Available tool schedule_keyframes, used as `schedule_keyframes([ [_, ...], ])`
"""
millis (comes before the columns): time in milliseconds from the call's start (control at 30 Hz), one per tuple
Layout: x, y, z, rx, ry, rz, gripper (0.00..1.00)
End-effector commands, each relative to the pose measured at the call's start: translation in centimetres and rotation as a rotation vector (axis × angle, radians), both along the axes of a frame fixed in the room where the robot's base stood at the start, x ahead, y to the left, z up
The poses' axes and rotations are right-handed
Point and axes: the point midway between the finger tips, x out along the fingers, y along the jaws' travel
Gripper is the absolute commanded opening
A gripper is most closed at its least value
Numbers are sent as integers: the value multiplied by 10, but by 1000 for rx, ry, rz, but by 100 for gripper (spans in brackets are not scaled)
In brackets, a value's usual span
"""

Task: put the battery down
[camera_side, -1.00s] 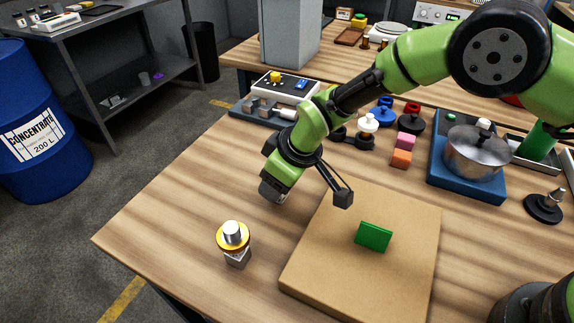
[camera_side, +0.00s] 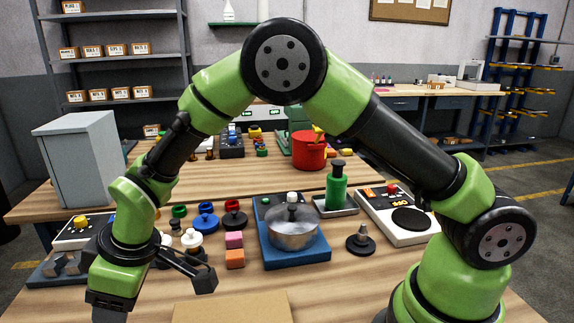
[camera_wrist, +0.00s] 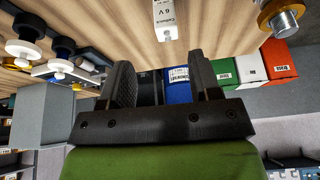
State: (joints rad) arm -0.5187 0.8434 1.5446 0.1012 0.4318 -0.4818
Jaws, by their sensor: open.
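The battery (camera_wrist: 166,20), a pale block with "6 V" lettering, shows at the top of the wrist view on the wooden table. It is cut off by the top edge. My gripper (camera_wrist: 163,78) is open, with nothing between its two dark fingers. The battery is beyond the fingertips and apart from them. In the side view only the wrist end above the fingers shows at the lower left, and the battery is out of view there.
A metal piece with a yellow ring (camera_wrist: 280,17) is right of the battery in the wrist view. In the side view, a tan board (camera_side: 232,308) lies at the bottom edge. A pot (camera_side: 292,230) on a blue base, pink and orange blocks (camera_side: 235,258), and a grey cabinet (camera_side: 80,165) stand behind.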

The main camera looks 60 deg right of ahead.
Motion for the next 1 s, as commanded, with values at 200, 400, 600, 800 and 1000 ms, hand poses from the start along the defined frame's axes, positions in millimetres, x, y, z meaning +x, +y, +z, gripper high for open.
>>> schedule_keyframes([
  [200, -8, -44, 75, 66, -17, -175, 57],
  [400, -53, -108, 152, 159, -26, -422, 57],
  [600, -121, -159, 194, 258, -43, -662, 57],
  [800, -187, -187, 201, 349, -63, -863, 57],
  [1000, -218, -195, 193, 395, -72, -964, 62],
])
